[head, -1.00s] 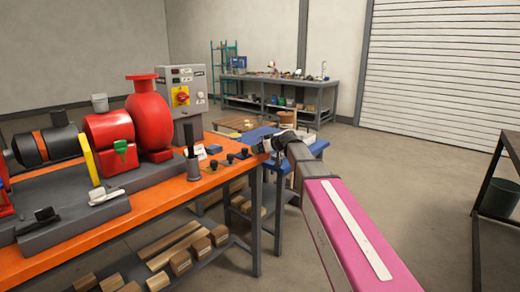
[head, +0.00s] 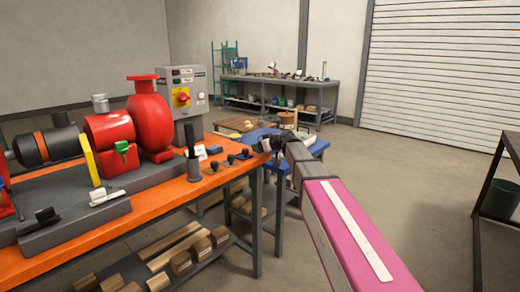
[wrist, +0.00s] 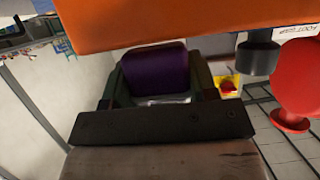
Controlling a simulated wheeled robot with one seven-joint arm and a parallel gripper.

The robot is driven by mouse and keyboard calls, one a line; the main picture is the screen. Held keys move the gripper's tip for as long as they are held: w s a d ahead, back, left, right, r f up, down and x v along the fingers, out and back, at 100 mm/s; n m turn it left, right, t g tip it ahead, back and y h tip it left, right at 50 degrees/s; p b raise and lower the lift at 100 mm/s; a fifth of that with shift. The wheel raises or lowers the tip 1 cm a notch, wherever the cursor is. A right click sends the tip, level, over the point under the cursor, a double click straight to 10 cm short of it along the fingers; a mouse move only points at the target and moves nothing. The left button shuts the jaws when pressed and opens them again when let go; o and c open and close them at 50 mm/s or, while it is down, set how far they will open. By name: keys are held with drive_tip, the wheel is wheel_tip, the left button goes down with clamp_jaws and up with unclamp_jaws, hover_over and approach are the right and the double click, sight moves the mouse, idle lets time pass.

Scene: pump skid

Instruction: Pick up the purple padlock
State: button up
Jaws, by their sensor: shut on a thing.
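The purple padlock (wrist: 155,72) shows in the wrist view as a dark purple block between the two fingers of my gripper (wrist: 158,84). The fingers are shut on its sides. A pale strip shows at its lower edge, and its far side is hidden. In the head view my gripper (head: 266,146) is small and dark at the right end of the orange bench (head: 150,215). I cannot make out the padlock in that view.
The orange bench edge (wrist: 170,20) lies close to the held padlock in the wrist view. The red pump (head: 149,120) and control box (head: 183,90) stand on the bench. A blue-topped table (head: 312,147) is just beyond my gripper. Open floor lies right.

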drive_tip(key=r, duration=0.3)
drive_tip(key=shift+s+a+r, duration=0.15)
drive_tip(key=shift+s+r, duration=0.05)
drive_tip(key=shift+r, duration=0.2)
drive_tip(key=s+a+r, duration=0.6)
drive_tip(key=s+a, duration=0.1)
drive_tip(key=s, duration=0.1)
drive_tip(key=shift+s+a+r, duration=0.2)
drive_tip(key=shift+r, duration=0.05)
drive_tip(key=w+d+r+m+t+h, duration=0.25)
drive_tip(key=d+m+h, duration=0.25)
drive_tip(key=d, duration=1.1)
drive_tip(key=w+d+r+m+t+h, duration=0.1)
drive_tip(key=w+d+m+t+h, duration=0.3)
drive_tip(key=d, duration=1.2)
drive_tip(key=s+a+f+n+g+y, duration=0.1)
drive_tip(key=s+a+n+g+y, duration=0.1)
drive_tip(key=a, duration=0.8)
drive_tip(key=s+a+f+n+g+y, duration=0.1)
drive_tip(key=a+n+y, duration=0.3)
drive_tip(key=a, duration=0.7)
drive_tip(key=s+a+f+n+g+y, duration=0.1)
drive_tip(key=s+a+n+g+y, duration=0.2)
drive_tip(key=a, duration=0.8)
drive_tip(key=shift+s+f, duration=0.25)
drive_tip(key=shift+f, duration=0.05)
